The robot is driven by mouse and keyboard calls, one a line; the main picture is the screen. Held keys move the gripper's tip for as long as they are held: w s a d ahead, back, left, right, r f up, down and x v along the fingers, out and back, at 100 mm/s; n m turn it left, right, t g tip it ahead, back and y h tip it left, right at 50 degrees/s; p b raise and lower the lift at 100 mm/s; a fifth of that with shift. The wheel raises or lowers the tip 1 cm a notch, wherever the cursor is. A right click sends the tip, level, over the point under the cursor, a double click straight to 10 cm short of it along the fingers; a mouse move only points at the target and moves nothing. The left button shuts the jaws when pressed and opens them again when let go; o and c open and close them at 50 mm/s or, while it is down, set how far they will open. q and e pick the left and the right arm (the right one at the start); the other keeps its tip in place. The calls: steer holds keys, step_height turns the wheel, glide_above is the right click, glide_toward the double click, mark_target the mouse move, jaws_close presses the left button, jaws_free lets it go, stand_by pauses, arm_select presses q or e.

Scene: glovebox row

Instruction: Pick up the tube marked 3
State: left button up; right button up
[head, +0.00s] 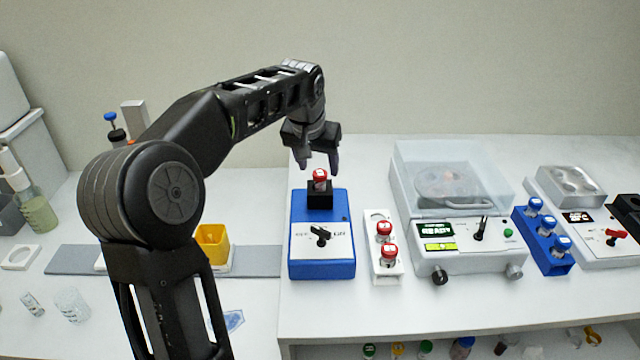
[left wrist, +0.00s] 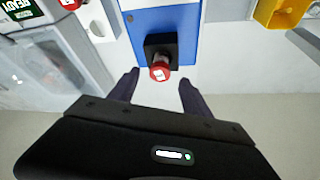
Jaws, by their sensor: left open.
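A red-capped tube (head: 320,178) stands in the black holder (head: 320,197) on top of a blue mixer (head: 323,272). Two more red-capped tubes, one farther back (head: 384,232) and one nearer (head: 389,256), stand in a white rack (head: 379,216). The marks on the caps are too small to read, so I cannot tell which is 3. My left gripper (head: 322,162) is open and points down just above the tube on the mixer. In the left wrist view that tube's red cap (left wrist: 160,72) lies ahead of the two spread fingertips (left wrist: 158,88), with nothing held.
A centrifuge with a clear lid (head: 455,165) stands right of the white rack. A blue rack (head: 556,262) holds several blue-capped tubes. A yellow container (head: 212,243) sits left of the mixer. The bench behind the mixer is clear.

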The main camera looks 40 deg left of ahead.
mark_target(320, 173)
arm_select(q)
steer(key=x, duration=0.4)
steer(key=shift+f+p, duration=0.2)
steer(key=shift+p, duration=0.2)
jaws_close()
stand_by(0.5)
